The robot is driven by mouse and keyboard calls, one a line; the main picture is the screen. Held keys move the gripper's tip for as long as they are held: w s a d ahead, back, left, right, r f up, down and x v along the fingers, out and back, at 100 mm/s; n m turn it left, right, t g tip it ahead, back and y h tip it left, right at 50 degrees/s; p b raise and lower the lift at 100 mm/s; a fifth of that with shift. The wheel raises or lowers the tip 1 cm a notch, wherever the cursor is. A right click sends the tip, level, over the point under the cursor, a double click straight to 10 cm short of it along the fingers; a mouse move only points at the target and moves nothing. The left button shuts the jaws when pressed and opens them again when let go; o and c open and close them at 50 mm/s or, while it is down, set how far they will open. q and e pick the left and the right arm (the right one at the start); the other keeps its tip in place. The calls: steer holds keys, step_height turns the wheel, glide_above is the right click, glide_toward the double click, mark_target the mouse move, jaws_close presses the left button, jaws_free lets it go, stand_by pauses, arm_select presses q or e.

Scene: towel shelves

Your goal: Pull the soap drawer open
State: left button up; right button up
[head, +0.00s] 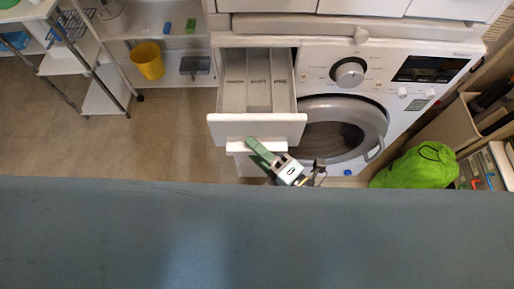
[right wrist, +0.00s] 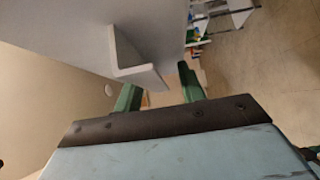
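The white soap drawer (head: 256,124) at the top left of the washing machine stands pulled out, and its empty inner compartments show in the head view. A pale ledge (head: 240,145) shows just below its front. My right gripper (head: 262,152) has a green finger over this ledge, close to the drawer front. In the right wrist view the two green fingers (right wrist: 160,92) are apart, with a white angled piece (right wrist: 140,70) near the left finger. I cannot tell whether they touch. My left gripper is not in view.
The washing machine (head: 425,92) has its round door closed, right of the drawer. A green bag (head: 420,166) lies on the right. Shelves with a yellow bucket (head: 147,60) stand at upper left. The tiled floor (head: 165,145) left of the drawer is clear.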

steer(key=shift+r, duration=0.15)
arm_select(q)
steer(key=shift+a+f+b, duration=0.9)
arm_select(e)
steer(key=v, duration=1.3)
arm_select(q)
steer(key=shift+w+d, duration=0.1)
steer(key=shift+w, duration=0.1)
arm_select(e)
steer(key=shift+s+d, duration=0.1)
steer(key=shift+d, duration=0.05)
